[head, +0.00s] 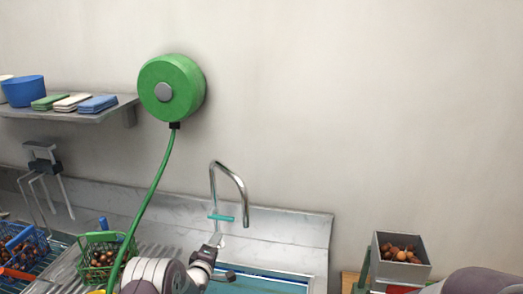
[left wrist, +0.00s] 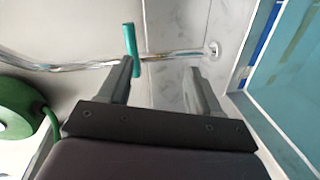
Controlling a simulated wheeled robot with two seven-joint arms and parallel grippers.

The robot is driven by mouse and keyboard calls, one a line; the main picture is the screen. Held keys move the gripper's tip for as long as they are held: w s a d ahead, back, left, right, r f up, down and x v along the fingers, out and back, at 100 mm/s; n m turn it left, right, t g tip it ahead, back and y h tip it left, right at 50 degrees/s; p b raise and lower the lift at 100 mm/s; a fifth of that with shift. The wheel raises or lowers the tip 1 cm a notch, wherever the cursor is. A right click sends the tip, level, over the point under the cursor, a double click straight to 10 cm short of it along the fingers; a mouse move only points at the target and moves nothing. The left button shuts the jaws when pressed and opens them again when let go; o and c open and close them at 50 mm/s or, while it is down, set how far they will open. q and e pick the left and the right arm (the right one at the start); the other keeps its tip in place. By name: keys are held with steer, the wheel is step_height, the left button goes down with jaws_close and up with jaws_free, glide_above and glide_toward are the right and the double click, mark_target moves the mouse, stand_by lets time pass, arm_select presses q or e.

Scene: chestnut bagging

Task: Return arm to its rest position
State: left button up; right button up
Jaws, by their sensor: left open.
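My left gripper (head: 224,259) is at the bottom middle of the head view, in front of the steel tap (head: 232,181) and above the sink. In the left wrist view its two fingers (left wrist: 160,75) stand apart with nothing held between them. The tap pipe (left wrist: 75,67) and its teal lever (left wrist: 131,48) show beyond the fingers; I cannot tell how far off they are. Part of my right arm (head: 478,281) shows at the bottom right of the head view; its gripper is out of the picture.
A green hose reel (head: 172,88) hangs on the wall, its hose (head: 151,192) running down close left of my left arm. A green basket (head: 98,258) and a blue basket (head: 25,247) hold chestnuts. A grey box (head: 401,268) of chestnuts stands right. A shelf (head: 95,114) is upper left.

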arm_select(q)
steer(key=s+a+f+m+g+y, duration=0.2)
steer(key=s+f+m+g, duration=0.5)
steer(key=s, duration=0.4)
steer(key=s+r+m+g, duration=0.2)
steer(key=s+r, duration=0.2)
steer(key=s, duration=0.5)
steer(key=s+r+m+g, duration=0.2)
steer(key=s+r, duration=0.3)
steer(key=s, duration=0.5)
steer(key=s+r+m+g, duration=0.2)
steer(key=s+r, duration=0.3)
steer(key=s, duration=0.5)
steer(key=shift+s+r+m+g+y, duration=0.25)
steer(key=shift+m+g+y, duration=0.15)
steer(key=shift+g, duration=0.4)
